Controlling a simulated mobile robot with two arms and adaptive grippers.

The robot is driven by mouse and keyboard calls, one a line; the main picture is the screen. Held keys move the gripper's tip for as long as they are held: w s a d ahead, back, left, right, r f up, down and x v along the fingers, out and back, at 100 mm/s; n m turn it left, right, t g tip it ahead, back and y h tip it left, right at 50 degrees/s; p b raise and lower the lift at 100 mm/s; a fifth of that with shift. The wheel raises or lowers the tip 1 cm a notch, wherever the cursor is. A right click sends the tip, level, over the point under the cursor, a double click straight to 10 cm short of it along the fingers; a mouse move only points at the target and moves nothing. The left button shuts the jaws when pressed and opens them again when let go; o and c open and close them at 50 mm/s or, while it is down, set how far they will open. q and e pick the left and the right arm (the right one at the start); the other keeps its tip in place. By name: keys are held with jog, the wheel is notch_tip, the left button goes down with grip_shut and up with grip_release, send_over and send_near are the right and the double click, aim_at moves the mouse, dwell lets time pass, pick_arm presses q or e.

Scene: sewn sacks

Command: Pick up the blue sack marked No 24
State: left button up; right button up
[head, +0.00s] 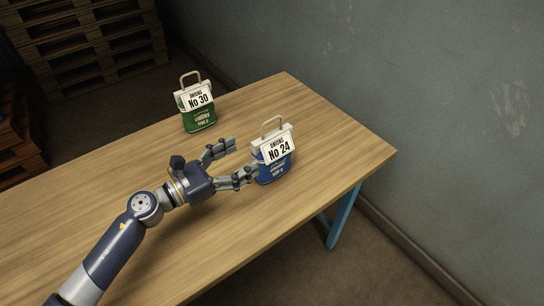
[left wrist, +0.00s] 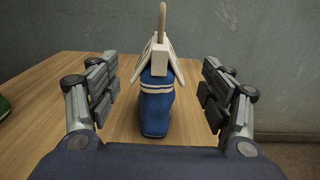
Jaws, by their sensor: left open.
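The blue sack marked No 24 (head: 272,169) stands upright on the wooden table, with a white label flap and a loop handle on top. My left gripper (head: 243,162) is open, its fingers pointing at the sack; one fingertip appears at the sack's left edge. In the left wrist view the blue sack (left wrist: 156,108) stands edge-on, ahead and between the open fingers of my left gripper (left wrist: 160,95), with visible gaps on both sides. Its handle rises above the fingers. My right gripper is not in view.
A green sack marked No 30 (head: 200,118) stands on the table (head: 330,150) behind and left of the blue one. A sliver of green (left wrist: 3,106) shows in the left wrist view. The table's right edge is near the blue sack. Wooden pallets (head: 85,45) stand beyond the table.

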aim_at(254, 150)
pick_arm(q)
jog(key=x, duration=0.1)
jog(key=p+x, duration=0.1)
jog(key=x, duration=0.2)
jog(key=shift+d+r, duration=0.25)
jog(key=shift+d, duration=0.15)
jog(key=shift+w+d+f+p, duration=0.15)
jog(key=shift+w+d+p, duration=0.2)
jog(key=shift+w, duration=0.15)
jog(key=shift+p+x, duration=0.5)
jog(key=shift+x, duration=1.9)
jog(key=shift+f, duration=0.25)
jog(key=shift+a, duration=0.1)
grip_shut()
jog(key=shift+r, duration=0.15)
